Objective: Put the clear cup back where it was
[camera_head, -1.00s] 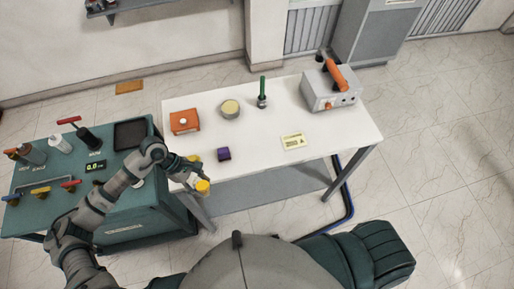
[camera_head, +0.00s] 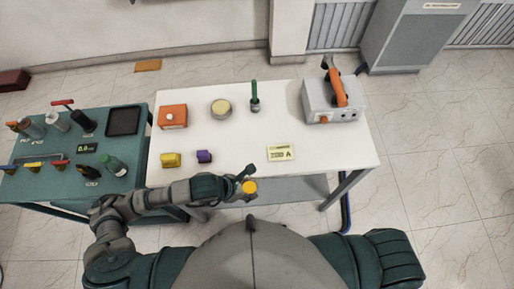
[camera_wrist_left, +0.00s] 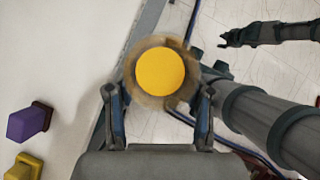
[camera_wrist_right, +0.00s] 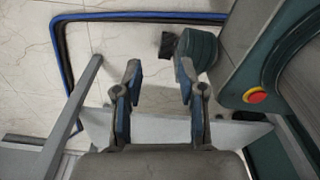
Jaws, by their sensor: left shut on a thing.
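The clear cup (camera_wrist_left: 133,72) shows from above in the left wrist view as a see-through brownish ring around a yellow disc. My left gripper (camera_wrist_left: 158,98) is shut on its sides. In the head view the cup (camera_head: 249,188) is at the front edge of the white table (camera_head: 320,152), and my left gripper (camera_head: 241,181) reaches it from the left. I cannot tell its height over the table. My right gripper (camera_wrist_right: 160,76) shows in the right wrist view with its fingers apart and nothing between them.
On the white table are a yellow block (camera_head: 171,160), a purple block (camera_head: 204,156), an orange box (camera_head: 173,116), a round tin (camera_head: 220,108), a green-handled tool (camera_head: 254,96), a label card (camera_head: 281,153) and a grey device (camera_head: 330,105). The green cart (camera_head: 140,160) holds several tools. The table's centre is clear.

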